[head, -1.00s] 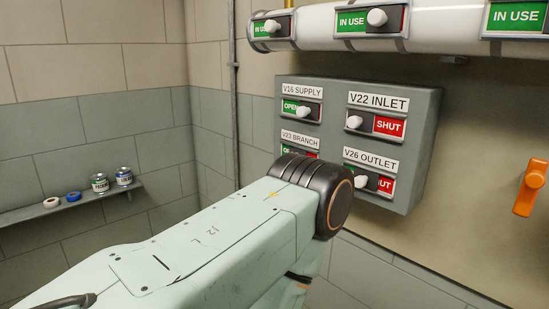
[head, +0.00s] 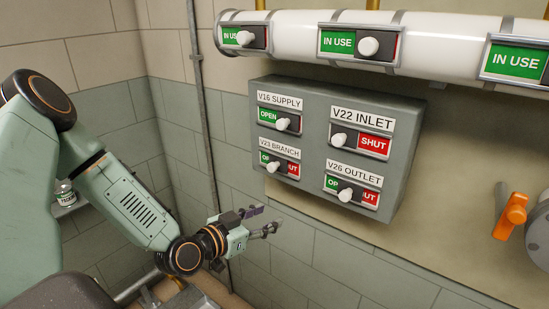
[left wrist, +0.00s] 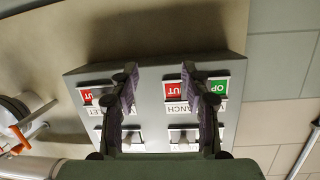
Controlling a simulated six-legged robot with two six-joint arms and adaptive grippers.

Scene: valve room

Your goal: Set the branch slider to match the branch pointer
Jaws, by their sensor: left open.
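The V23 BRANCH slider (head: 273,166) is at the lower left of the grey panel in the head view. Its white knob stands near the middle, with part of a green field on its left and red on its right. My left gripper (head: 268,220) is open and empty, below the panel's lower left in the picture. In the left wrist view the gripper (left wrist: 160,76) faces the panel upside down. One finger hides the middle of the branch slider (left wrist: 172,90) there. I cannot tell which thing is the branch pointer. My right gripper is out of view.
The grey panel (head: 318,202) also holds the V16 SUPPLY (head: 282,120), V22 INLET (head: 360,141) and V26 OUTLET (head: 352,190) sliders. A white pipe (head: 300,38) with IN USE sliders runs above. An orange handle (head: 510,216) is at the right. A shelf is partly hidden at the left.

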